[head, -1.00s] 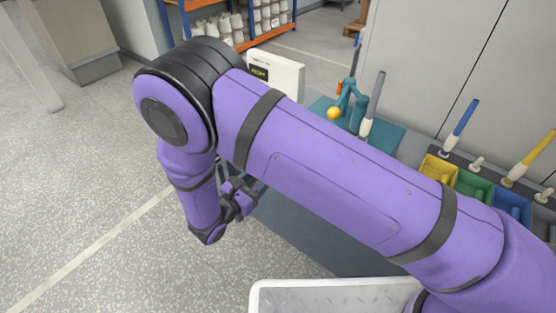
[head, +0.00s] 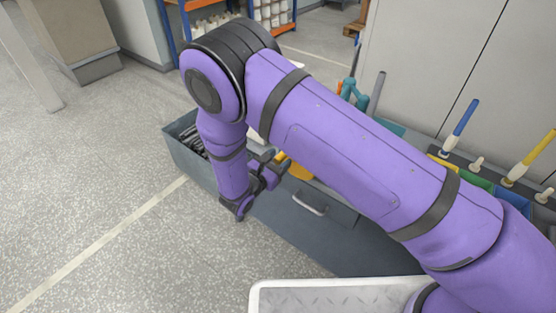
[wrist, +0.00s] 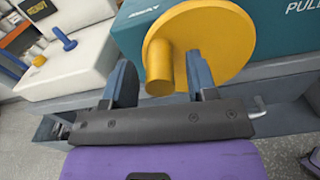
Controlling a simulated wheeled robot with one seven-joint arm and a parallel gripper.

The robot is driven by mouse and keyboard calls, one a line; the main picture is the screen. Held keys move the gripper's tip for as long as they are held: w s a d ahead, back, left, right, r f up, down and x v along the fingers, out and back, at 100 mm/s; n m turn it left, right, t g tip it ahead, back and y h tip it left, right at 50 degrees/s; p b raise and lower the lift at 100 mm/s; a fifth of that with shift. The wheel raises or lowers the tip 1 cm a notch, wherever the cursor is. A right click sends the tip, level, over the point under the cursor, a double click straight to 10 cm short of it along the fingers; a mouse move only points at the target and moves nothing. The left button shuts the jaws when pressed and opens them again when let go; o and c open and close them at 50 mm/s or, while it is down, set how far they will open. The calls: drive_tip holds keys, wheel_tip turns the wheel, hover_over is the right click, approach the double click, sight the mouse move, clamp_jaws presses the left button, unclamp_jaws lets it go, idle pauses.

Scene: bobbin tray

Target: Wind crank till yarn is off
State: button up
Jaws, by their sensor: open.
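The yellow crank disc (wrist: 205,45) faces me in the wrist view, on a teal box (wrist: 280,25). Its round yellow knob (wrist: 160,68) sticks out towards me. My gripper (wrist: 162,72) is open, with one finger on each side of the knob; I cannot tell whether either touches it. In the head view my gripper (head: 272,168) is beside the bench, and part of the yellow crank (head: 299,171) shows just right of it. My arm hides most of the crank and its box there. I cannot make out the yarn in either view.
A grey bench (head: 285,228) with a drawer handle (head: 310,204) lies below my gripper. A bin of dark pieces (head: 183,131) is at its left end. A white device with a blue knob (wrist: 66,40) stands left in the wrist view. Floor at left is clear.

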drive_tip(key=shift+c, duration=0.5)
drive_tip(key=c, duration=0.8)
drive_tip(key=shift+r+m, duration=0.1)
drive_tip(key=shift+m, duration=0.2)
